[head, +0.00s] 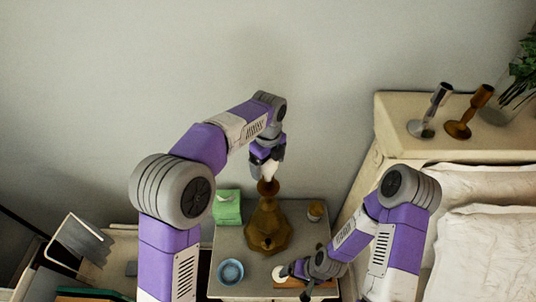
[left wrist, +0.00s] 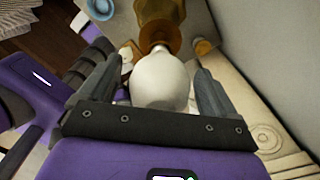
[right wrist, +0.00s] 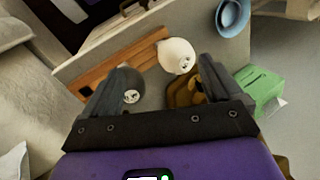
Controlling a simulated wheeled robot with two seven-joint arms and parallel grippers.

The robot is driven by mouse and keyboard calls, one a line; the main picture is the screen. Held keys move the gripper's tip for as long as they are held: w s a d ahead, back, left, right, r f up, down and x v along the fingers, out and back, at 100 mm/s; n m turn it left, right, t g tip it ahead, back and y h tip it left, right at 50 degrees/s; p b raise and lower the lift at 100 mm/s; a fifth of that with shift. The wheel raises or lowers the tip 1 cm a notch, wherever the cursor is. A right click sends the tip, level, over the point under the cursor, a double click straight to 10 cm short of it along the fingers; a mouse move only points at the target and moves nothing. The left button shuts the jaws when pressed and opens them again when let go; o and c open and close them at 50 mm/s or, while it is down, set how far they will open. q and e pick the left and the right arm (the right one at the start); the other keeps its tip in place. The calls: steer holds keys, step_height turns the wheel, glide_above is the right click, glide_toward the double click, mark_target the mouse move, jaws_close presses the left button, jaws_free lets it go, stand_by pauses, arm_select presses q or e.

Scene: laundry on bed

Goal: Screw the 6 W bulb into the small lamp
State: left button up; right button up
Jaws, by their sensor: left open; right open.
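The brass-brown lamp (head: 268,230) stands on the bedside table (head: 232,240); its top also shows in the left wrist view (left wrist: 158,22). A white bulb (left wrist: 160,82) sits at the lamp's top, narrow end toward the socket. My left gripper (head: 268,168) is above the lamp, its open fingers around the bulb with gaps at both sides. Any wattage mark on it is not visible. My right gripper (right wrist: 158,85) is open over the table's front right. Another white bulb (right wrist: 177,56) with a small mark lies beyond its fingers. A dark grey rounded thing (right wrist: 126,80) with a pale label is by its left finger.
A wooden board (right wrist: 105,68) lies near the table's front. A blue bowl (head: 230,271), a green box (head: 228,207) and an amber cup (head: 315,211) stand around the lamp. The bed (head: 480,225) is at right; two candlesticks (head: 432,112) stand on its headboard.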

arm_select(q)
steer(key=shift+f, duration=0.7)
steer(key=c, duration=1.1)
steer(key=shift+r+m+p, duration=0.1)
steer(key=shift+m+p, duration=0.6)
steer(key=shift+m, duration=1)
steer(key=shift+m+p, duration=0.95)
steer(key=shift+m, duration=0.75)
